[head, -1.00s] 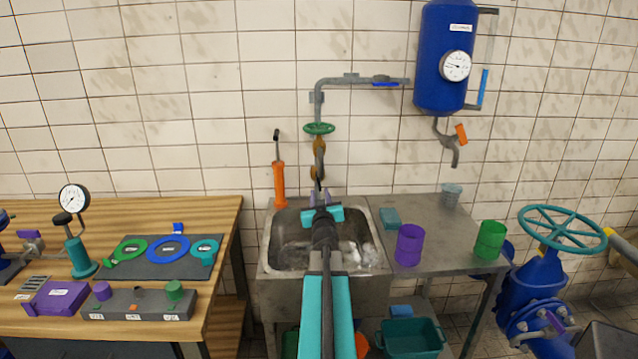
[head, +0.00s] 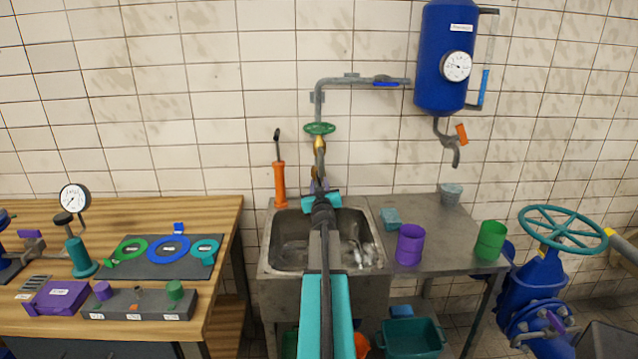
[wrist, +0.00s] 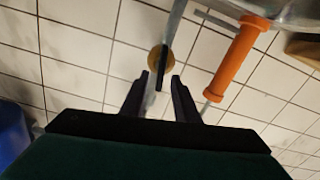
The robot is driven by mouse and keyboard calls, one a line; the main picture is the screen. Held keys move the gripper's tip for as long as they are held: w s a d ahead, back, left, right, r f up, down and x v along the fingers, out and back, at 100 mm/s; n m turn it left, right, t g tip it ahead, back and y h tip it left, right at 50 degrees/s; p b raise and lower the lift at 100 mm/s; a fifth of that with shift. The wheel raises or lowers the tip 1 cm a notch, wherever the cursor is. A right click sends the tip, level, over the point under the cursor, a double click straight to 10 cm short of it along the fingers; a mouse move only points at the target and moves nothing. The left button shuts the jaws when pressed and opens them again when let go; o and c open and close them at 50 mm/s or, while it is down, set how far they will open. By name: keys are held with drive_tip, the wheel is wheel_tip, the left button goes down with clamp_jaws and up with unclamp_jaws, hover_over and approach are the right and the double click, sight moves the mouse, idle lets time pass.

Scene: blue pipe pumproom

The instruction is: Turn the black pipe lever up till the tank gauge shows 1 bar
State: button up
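The black pipe lever (wrist: 158,80) shows in the wrist view as a narrow dark bar in front of a round brass valve body (wrist: 160,58). My gripper (wrist: 161,76) is open, with one dark finger on each side of the lever and gaps between. I cannot tell whether a finger touches it. In the head view my gripper (head: 319,187) is in front of the vertical pipe above the sink, and I cannot make out the lever clearly there. The tank gauge (head: 456,66) is a white dial on the blue tank (head: 440,96); its reading is too small to tell.
A green handwheel (head: 319,128) sits on the pipe above my gripper. An orange tool (head: 280,184) stands against the wall to the left; it shows close by in the wrist view (wrist: 238,62). The sink (head: 275,262) is below. Purple (head: 410,245) and green (head: 490,240) cups stand right.

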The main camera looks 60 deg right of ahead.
sight(319, 180)
drive_tip(key=shift+x, duration=1.2)
drive_tip(key=shift+c, duration=0.4)
clamp_jaws()
